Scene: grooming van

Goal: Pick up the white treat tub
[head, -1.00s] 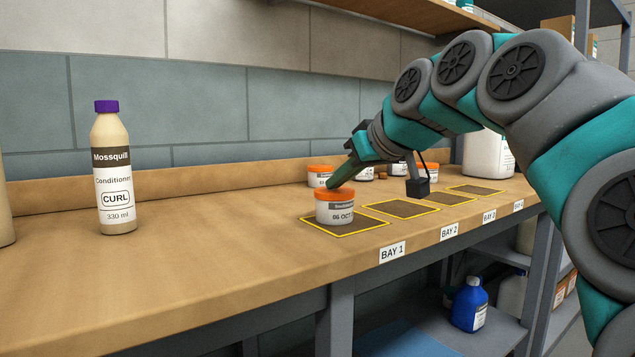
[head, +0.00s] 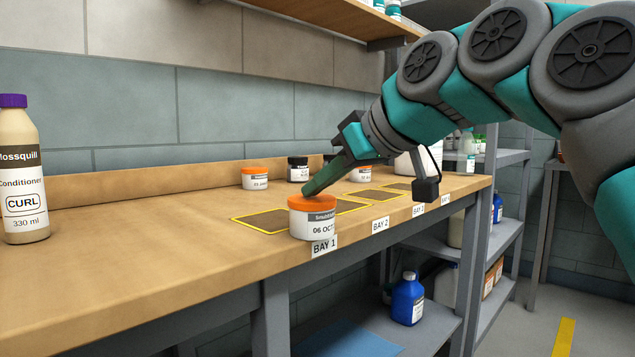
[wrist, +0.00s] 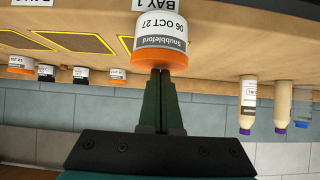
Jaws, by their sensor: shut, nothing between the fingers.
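A white tub with an orange lid and a grey label (head: 313,222) stands upright at the counter's front edge, by the BAY 1 sign. It is off the yellow-edged mat (head: 258,222) behind it. It also shows in the wrist view (wrist: 160,40). My gripper (head: 308,190) is shut and empty, with its fingertips at the tub's lid. In the wrist view the closed fingertips (wrist: 160,73) meet the lid's near side; whether they press on it I cannot tell. Similar orange-lidded tubs stand at the back, one left (head: 255,180) and one right (head: 362,175).
A black-lidded jar (head: 298,172) stands among the back tubs. A conditioner bottle (head: 22,180) stands at the far left. More marked mats (head: 377,196) run right along the counter. The counter's left-middle (head: 150,240) is clear. A blue bottle (head: 407,300) stands on the shelf below.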

